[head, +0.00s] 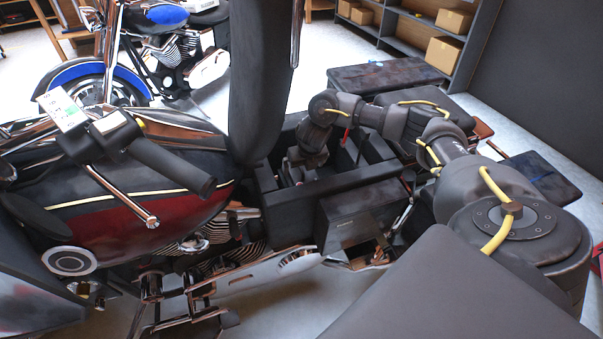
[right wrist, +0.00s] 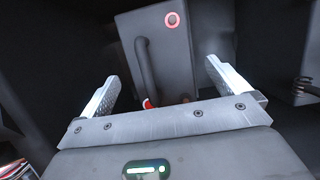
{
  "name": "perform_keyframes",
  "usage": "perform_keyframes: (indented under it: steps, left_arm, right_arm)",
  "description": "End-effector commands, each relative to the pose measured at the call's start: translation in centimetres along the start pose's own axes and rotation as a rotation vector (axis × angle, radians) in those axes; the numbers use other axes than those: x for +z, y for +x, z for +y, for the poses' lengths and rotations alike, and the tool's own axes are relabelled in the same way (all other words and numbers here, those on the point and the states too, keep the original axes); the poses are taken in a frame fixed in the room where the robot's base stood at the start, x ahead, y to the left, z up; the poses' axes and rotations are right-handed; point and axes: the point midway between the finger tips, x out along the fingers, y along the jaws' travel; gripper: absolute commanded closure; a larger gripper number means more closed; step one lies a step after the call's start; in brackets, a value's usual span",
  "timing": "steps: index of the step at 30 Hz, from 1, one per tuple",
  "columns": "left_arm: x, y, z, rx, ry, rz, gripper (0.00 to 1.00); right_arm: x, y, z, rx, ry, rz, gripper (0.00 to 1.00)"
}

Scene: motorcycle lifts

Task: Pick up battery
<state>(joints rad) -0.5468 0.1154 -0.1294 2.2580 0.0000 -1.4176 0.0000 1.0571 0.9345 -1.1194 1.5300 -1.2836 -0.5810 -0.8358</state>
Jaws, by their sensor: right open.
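In the right wrist view the battery (right wrist: 180,55) is a dark grey box with a red ring on its top and a dark curved cable or handle along one side. My right gripper (right wrist: 161,74) is open, with one finger to each side of the box's near part; contact cannot be told. In the head view my right gripper (head: 300,165) reaches down into the open black compartment (head: 292,210) of the red and black motorcycle (head: 125,200). There the battery is mostly hidden by the arm and walls. My left gripper is not in view.
The raised seat (head: 258,75) stands close to the left of my right arm. Compartment walls surround the gripper. A red cable (head: 346,136) shows beside it. A blue motorcycle (head: 150,50) and shelves with boxes (head: 443,57) stand behind.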

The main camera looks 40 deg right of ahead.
Motion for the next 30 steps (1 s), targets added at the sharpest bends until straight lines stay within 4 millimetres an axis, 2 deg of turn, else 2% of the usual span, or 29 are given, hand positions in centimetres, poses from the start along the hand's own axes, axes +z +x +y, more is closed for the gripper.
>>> perform_keyframes:
  steps: [1, 5, 14, 30]
  left_arm:
    - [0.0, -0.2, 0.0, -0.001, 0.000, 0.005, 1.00]
    - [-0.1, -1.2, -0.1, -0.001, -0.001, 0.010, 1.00]
    - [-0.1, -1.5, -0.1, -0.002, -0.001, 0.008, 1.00]
    - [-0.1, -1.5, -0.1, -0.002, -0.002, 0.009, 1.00]
  right_arm:
    - [-0.1, 1.1, -0.1, -0.001, 0.002, 0.001, 0.00]
    - [0.0, 2.3, -0.1, -0.001, 0.002, 0.000, 0.00]
    - [0.0, 2.5, 0.0, 0.000, 0.001, -0.001, 0.01]
    - [0.0, 2.5, -0.1, -0.001, 0.001, -0.001, 0.72]
